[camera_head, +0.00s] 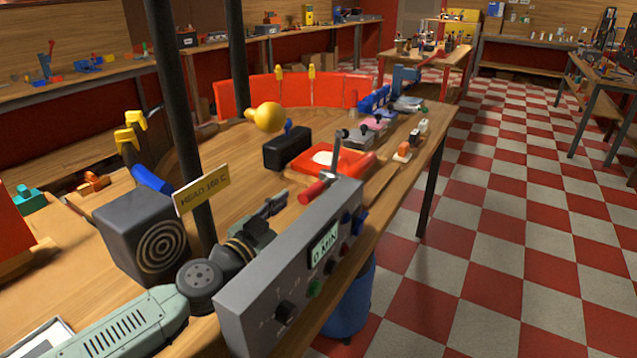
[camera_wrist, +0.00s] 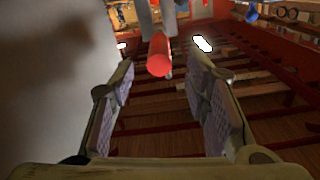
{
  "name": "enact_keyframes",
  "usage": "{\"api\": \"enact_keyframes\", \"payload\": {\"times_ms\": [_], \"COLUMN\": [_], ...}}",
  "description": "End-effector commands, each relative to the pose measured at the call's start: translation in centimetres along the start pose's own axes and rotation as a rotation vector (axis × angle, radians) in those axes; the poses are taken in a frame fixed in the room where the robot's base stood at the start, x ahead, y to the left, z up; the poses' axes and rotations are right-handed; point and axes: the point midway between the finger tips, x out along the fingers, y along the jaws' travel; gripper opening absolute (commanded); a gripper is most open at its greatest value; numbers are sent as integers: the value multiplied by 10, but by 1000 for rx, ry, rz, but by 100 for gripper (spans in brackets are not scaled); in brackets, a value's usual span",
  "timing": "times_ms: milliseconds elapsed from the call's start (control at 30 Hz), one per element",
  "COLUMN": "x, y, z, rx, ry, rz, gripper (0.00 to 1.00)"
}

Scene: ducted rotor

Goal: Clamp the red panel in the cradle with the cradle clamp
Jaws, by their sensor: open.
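My gripper (camera_head: 270,208) is open and empty behind the grey control box; its spread fingers also show in the wrist view (camera_wrist: 160,98). A clamp with a red handle (camera_head: 311,192) and a metal upright (camera_head: 338,150) stands just ahead of it. The round end of the red handle (camera_wrist: 160,62) is centred beyond the fingertips, apart from them. A red flat piece (camera_head: 347,163) with a pale patch lies behind the clamp. A curved red panel (camera_head: 335,90) stands at the back of the bench. I cannot tell which is the cradled panel; the clamp's pressing tip is hidden.
The grey control box (camera_head: 290,275) with display and knobs stands at the bench edge, close beside my gripper; a blurred grey surface fills the wrist view's left. A dark post (camera_head: 185,120), speaker box (camera_head: 142,235), black box (camera_head: 287,149) and yellow knob (camera_head: 266,117) stand nearby.

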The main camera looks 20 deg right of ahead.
Motion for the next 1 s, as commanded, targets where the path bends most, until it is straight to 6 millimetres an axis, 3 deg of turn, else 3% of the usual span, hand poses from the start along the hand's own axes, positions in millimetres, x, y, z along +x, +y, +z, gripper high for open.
{"api": "enact_keyframes", "payload": {"times_ms": [300, 500, 933, 1000], "x": [60, 88, 99, 99], "y": [1, 1, 0, 0], "z": [-5, -3, -1, -1], "rx": [1, 0, 0, 0], "ry": [2, 2, 2, 3], "rz": [4, 2, 0, 0], "gripper": [43, 43, 43, 39]}}
